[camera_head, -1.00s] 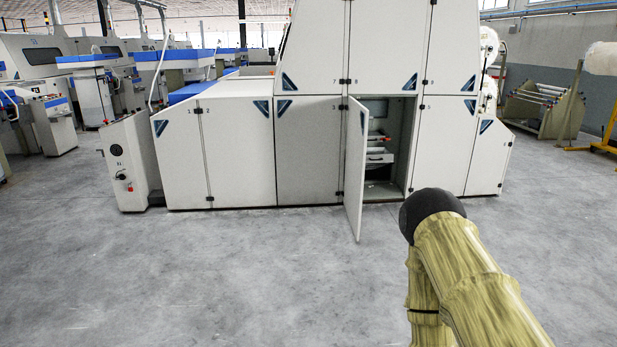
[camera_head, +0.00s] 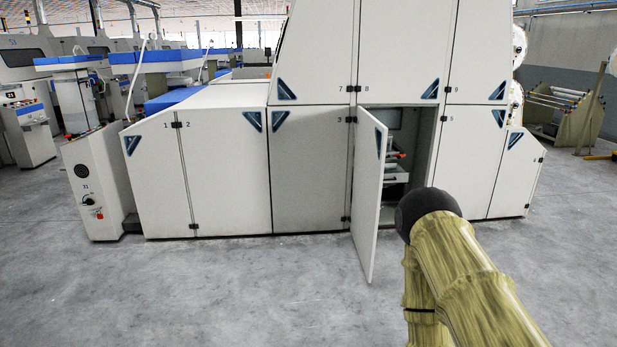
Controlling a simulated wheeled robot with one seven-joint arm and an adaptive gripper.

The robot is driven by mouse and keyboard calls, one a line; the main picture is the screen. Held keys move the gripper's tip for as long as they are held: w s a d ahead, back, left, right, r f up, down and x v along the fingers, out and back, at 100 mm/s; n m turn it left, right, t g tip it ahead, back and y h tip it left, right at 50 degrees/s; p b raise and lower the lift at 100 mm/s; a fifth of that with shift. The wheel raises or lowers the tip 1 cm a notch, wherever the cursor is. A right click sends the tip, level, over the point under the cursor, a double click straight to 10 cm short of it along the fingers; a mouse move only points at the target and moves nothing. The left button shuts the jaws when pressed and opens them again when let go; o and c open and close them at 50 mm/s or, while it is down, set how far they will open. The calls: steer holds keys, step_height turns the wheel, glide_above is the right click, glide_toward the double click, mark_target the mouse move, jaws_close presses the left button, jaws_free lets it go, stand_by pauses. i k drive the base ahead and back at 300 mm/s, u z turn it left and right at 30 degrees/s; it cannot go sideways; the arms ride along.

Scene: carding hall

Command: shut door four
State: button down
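One door (camera_head: 367,205) of the big white machine stands open, between the panels marked 3 and 5. It is hinged on its left side and swings out towards me, its free edge over the floor. I cannot read a number on it. Behind it the opening (camera_head: 421,150) shows a dark inside with shelf-like parts and a red-orange piece. The other doors look shut. My arm in a yellowish cover, with a dark rounded joint, is at the lower right, overlapping the bottom right of the opening. My gripper is not in view.
The white machine (camera_head: 225,170) fills the middle, with a control box (camera_head: 95,185) at its left end. A rack with rollers (camera_head: 570,110) stands at the right. The grey floor (camera_head: 240,290) in front is clear, apart from the open door.

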mark_target(371, 134)
steer(key=i, duration=3.3)
steer(key=z, duration=0.05)
